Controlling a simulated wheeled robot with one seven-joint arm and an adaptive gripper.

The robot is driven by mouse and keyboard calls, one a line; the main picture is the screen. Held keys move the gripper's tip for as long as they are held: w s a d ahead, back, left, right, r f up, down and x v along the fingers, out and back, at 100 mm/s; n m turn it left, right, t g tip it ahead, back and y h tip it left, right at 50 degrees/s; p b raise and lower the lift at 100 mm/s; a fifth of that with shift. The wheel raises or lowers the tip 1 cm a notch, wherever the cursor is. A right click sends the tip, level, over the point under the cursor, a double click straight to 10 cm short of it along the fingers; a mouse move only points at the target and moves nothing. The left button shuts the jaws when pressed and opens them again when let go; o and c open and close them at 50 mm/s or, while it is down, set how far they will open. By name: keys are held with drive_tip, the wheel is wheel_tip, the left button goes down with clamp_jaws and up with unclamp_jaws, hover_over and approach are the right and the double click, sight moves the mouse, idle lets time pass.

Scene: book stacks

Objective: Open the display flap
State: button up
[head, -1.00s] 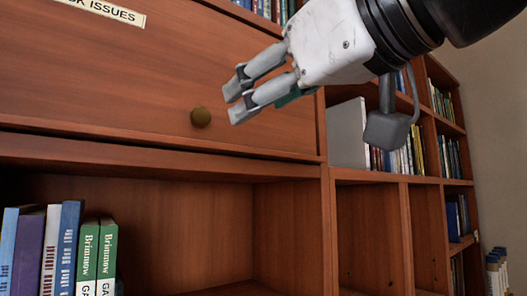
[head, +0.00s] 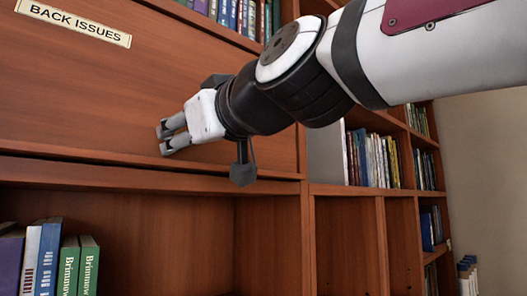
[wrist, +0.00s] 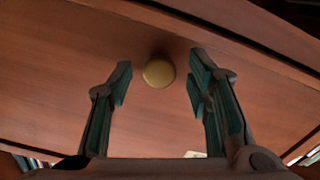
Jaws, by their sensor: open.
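The display flap (head: 100,90) is a wide reddish-brown wooden panel with a "BACK ISSUES" label (head: 73,22) near its top, and it looks closed. Its round brass knob (wrist: 159,73) shows in the wrist view, between and just beyond my fingertips. In the head view the knob is hidden behind my gripper (head: 162,141). In the wrist view my gripper (wrist: 160,82) is open, one finger on each side of the knob, with a gap on both sides. I cannot tell how far the tips are from the panel.
Below the flap is an open shelf compartment (head: 150,230) with several books (head: 50,262) at its left. To the right are more shelves with books (head: 372,158) and a grey upright slab (head: 327,152). Books also stand above the flap.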

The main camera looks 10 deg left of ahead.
drive_tip(key=shift+w+a, duration=0.2)
drive_tip(key=shift+a, duration=0.05)
clamp_jaws()
drive_tip(key=shift+s, duration=0.1)
